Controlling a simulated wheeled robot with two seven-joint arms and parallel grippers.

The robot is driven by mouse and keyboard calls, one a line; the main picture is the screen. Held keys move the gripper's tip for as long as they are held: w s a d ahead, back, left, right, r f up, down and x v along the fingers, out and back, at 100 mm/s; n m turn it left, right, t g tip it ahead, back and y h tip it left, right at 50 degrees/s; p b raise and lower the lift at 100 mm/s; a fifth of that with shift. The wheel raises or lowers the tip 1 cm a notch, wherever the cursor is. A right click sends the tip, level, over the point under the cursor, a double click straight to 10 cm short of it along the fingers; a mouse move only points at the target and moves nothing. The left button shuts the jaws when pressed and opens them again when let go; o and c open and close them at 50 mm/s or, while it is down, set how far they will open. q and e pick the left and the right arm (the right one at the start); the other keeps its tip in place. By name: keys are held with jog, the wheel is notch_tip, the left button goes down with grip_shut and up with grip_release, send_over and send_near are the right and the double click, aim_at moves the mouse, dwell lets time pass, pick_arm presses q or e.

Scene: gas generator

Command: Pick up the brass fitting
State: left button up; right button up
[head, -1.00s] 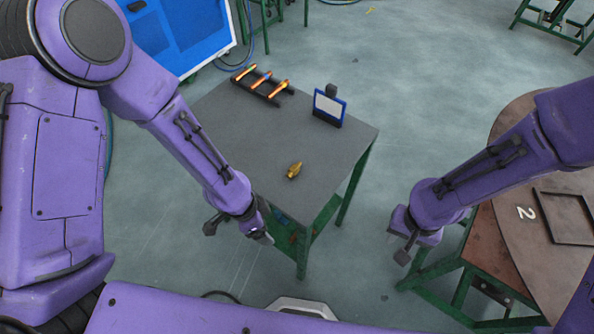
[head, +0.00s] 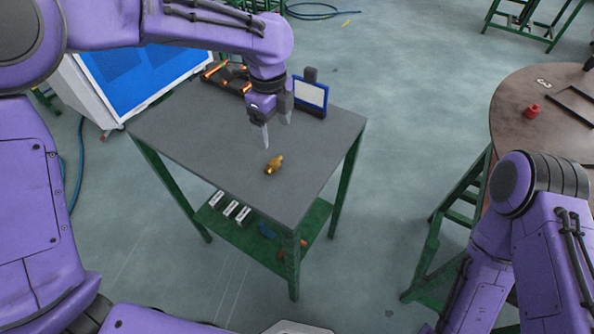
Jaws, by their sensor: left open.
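The brass fitting (head: 275,165) lies on the grey top of the green-legged table (head: 205,135), near its front right part. My left gripper (head: 275,128) points down over the table, just behind and above the fitting. Its two fingers are apart with nothing between them, and the fitting is not between them. My right arm reaches down at the lower right, and its gripper is outside the picture.
A small framed panel (head: 311,93) and a dark rack with orange-tipped tools (head: 212,71) stand at the table's back. Boxes and tools lie on its lower shelf (head: 318,212). A round brown table (head: 510,107) at right holds a red part (head: 532,111).

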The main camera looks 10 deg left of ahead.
aim_at(275, 159)
pick_arm(q)
jog(key=f, duration=0.5)
jog(key=s+f+p, duration=0.1)
jog(key=f, duration=0.2)
jog(key=shift+d+f, duration=0.1)
jog(key=shift+f, duration=0.1)
jog(key=shift+w+f, duration=0.1)
jog(key=shift+f, duration=0.5)
jog(key=c, duration=1.2)
